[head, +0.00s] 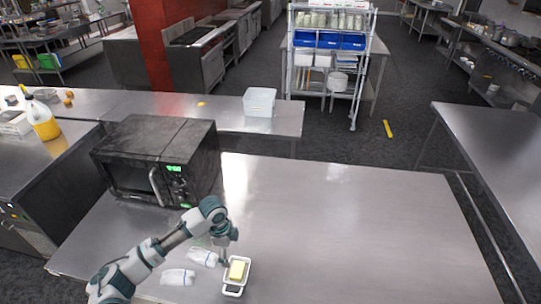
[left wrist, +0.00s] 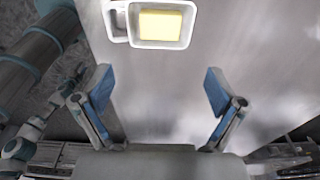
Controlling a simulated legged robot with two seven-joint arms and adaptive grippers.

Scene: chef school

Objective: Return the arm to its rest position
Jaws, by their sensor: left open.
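My left arm (head: 150,255) reaches in from the lower left of the head view, over the steel table. My left gripper (head: 226,262) points down beside a small white dish (head: 233,289) holding a yellow block (head: 237,270). In the left wrist view my left gripper (left wrist: 160,92) has its two blue-padded fingers spread wide with nothing between them. The white dish (left wrist: 188,38) with the yellow block (left wrist: 160,25) lies beyond the fingertips there, apart from them. My right gripper is not in view.
A black microwave (head: 160,160) stands on the table (head: 330,220) behind my arm. Two white, bottle-like items (head: 178,277) lie left of the dish. The table's right half is bare.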

